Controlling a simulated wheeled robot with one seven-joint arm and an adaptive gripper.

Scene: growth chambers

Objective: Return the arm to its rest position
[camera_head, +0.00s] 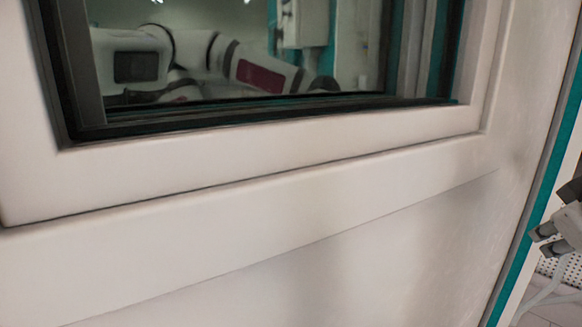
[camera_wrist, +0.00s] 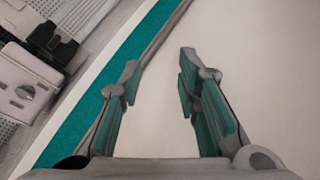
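My gripper (camera_wrist: 158,82) is in the wrist view. Its two teal-lined fingers stand apart with nothing between them, in front of a plain white door panel (camera_wrist: 240,60). How far the fingertips are from the panel I cannot tell. White jointed arm links with a dark red patch (camera_head: 261,76) show in the window glass there, and look like a reflection of my own arm.
A white door (camera_head: 300,215) with a dark-framed window fills most of the head view. A teal edge strip (camera_head: 540,195) runs down its right side.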

